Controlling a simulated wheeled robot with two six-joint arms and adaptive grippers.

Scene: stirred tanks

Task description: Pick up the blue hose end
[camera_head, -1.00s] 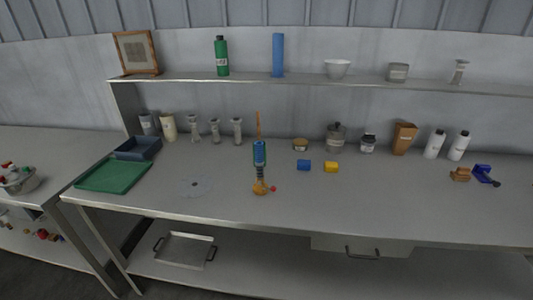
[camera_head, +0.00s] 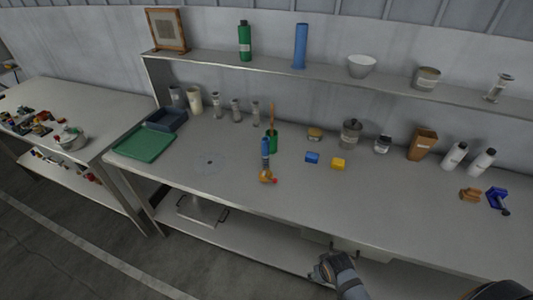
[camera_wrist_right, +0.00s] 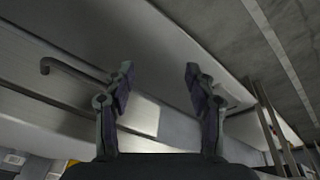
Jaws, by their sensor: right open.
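A slim upright blue piece (camera_head: 265,147) with an orange foot and a small red ball stands mid-table in the head view. A blue block (camera_head: 312,158) lies right of it, and a blue bracket-like piece (camera_head: 498,199) lies at the far right. I cannot tell which of these is the blue hose end. My right gripper (camera_head: 319,272) is low in front of the table, below the tabletop edge and apart from all these pieces. In the right wrist view its fingers (camera_wrist_right: 159,72) are spread with nothing between them. My left gripper is not in view.
The table (camera_head: 230,190) has a clear front strip. A green tray (camera_head: 145,142) lies at its left end, a yellow block (camera_head: 338,163) near the middle, and white bottles (camera_head: 455,155) at the right. A bar handle (camera_wrist_right: 70,68) shows near the gripper in the right wrist view.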

